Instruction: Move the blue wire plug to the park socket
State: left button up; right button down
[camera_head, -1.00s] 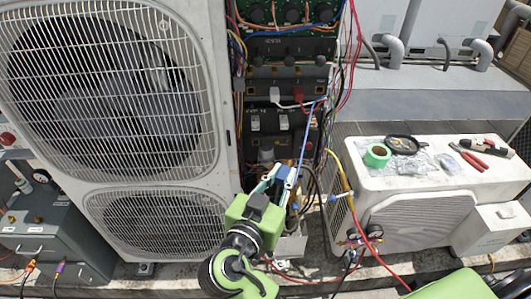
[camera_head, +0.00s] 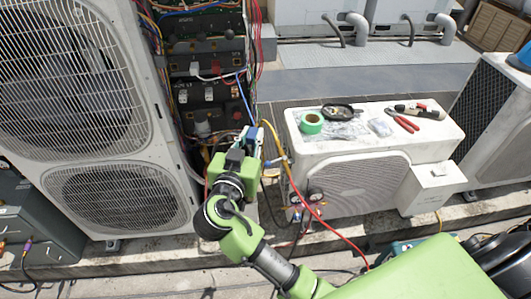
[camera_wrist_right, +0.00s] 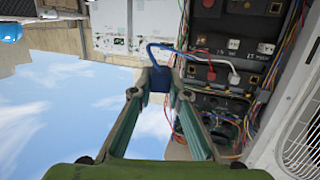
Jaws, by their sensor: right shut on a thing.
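My right gripper (camera_head: 252,138) is just right of the open cabinet's lower right edge in the head view. In the right wrist view its fingers (camera_wrist_right: 159,88) are shut on the blue plug (camera_wrist_right: 158,77). The blue wire (camera_wrist_right: 185,48) bends from the plug toward the cabinet panel; it also shows in the head view (camera_head: 241,88). The plug is held in the air, apart from the panel. The panel has rows of sockets, with a white plug (camera_head: 194,68) and a red plug (camera_head: 216,66) in one row. I cannot tell which is the park socket. My left gripper is not in view.
A large fan condenser (camera_head: 75,80) stands left of the cabinet. A low white unit (camera_head: 370,135) at right carries green tape (camera_head: 311,123), a black dish (camera_head: 342,111) and red pliers (camera_head: 403,122). Loose wires and a gauge set (camera_head: 307,197) hang between them.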

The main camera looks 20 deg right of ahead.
jog(key=w+d+r+n+t+y+p, duration=0.1)
jog(key=w+r+n+y+p, duration=0.15)
jog(key=w, duration=0.55)
jog(key=w+d+r+n+t+y+p, duration=0.1)
jog(key=w+d+r+y+p, duration=0.15)
jog(key=w, duration=0.55)
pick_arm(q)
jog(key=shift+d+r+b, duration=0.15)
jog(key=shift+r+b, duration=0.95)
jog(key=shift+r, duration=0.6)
pick_arm(e)
send_near(238, 65)
jog(key=shift+n+x, duration=0.25)
jog(key=shift+x, duration=1.3)
jog(key=shift+a+r, duration=0.15)
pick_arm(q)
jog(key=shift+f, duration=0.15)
pick_arm(e)
jog(key=shift+w, duration=0.1)
pick_arm(q)
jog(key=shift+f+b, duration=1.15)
jog(key=shift+b, duration=0.15)
pick_arm(e)
jog(key=shift+r+x, duration=0.15)
jog(key=shift+x, duration=0.6)
jog(key=shift+r+x, duration=0.15)
jog(key=shift+x, duration=0.65)
